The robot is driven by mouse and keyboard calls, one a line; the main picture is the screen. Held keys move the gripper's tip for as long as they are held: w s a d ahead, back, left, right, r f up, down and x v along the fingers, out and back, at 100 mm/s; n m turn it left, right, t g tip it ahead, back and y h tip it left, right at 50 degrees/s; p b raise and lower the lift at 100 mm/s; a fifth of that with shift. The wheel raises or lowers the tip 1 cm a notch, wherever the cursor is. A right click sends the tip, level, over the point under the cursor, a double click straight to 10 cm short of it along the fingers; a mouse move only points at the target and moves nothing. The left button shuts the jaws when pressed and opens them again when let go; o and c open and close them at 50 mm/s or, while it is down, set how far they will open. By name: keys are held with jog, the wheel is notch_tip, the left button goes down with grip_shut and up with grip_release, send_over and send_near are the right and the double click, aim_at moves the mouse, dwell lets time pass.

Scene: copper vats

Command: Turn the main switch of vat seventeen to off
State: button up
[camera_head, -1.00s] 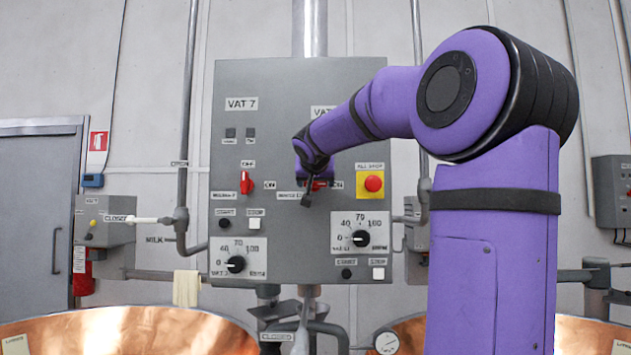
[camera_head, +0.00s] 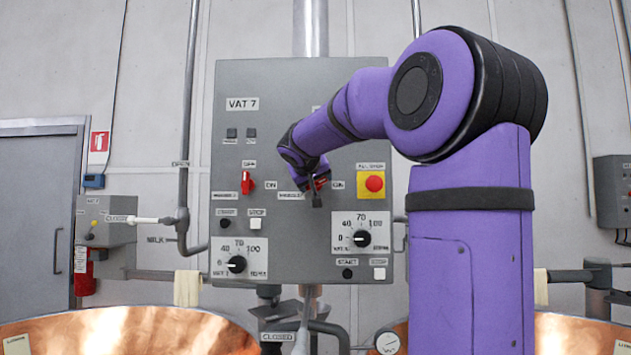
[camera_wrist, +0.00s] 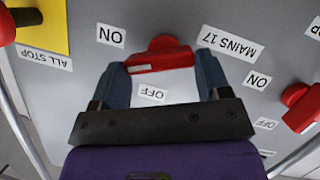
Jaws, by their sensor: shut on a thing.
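The red main switch of vat seventeen (camera_wrist: 160,57) is between my gripper's fingers (camera_wrist: 161,72) in the wrist view, one finger at each side of it. The label beside it reads MAINS 17 (camera_wrist: 229,43). An ON label (camera_wrist: 110,36) is at upper left, and an OFF label (camera_wrist: 152,93) lies between the fingers on the palm side. The wrist view is upside down. In the head view my gripper (camera_head: 316,190) is at the right half of the panel. Only a little red of the switch (camera_head: 321,183) shows past it, so its angle is unclear there.
The grey panel (camera_head: 290,262) also holds the red vat 7 switch (camera_head: 247,182) at left, a red all stop button (camera_head: 374,183) on yellow at right, and dials (camera_head: 236,264) below. Copper vats (camera_head: 130,325) stand below. My forearm covers the upper right panel.

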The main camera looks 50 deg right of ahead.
jog(key=n, duration=0.1)
jog(key=n+g+h, duration=0.1)
jog(key=n, duration=0.1)
jog(key=n+h, duration=0.1)
jog(key=shift+w+a+f+n, duration=0.15)
jog(key=shift+w+a+n, duration=0.1)
jog(key=shift+w+n, duration=0.05)
jog(key=n+h, duration=0.2)
jog(key=n, duration=0.1)
jog(key=n+h, duration=0.1)
jog(key=n, duration=0.1)
jog(key=shift+w+a+f, duration=0.1)
jog(key=shift+w+f, duration=0.05)
jog(key=shift+f, duration=0.15)
jog(key=shift+n, duration=0.3)
jog(key=o, duration=0.9)
jog(key=shift+a, duration=0.1)
jog(key=v, duration=1)
jog(key=shift+a, duration=0.4)
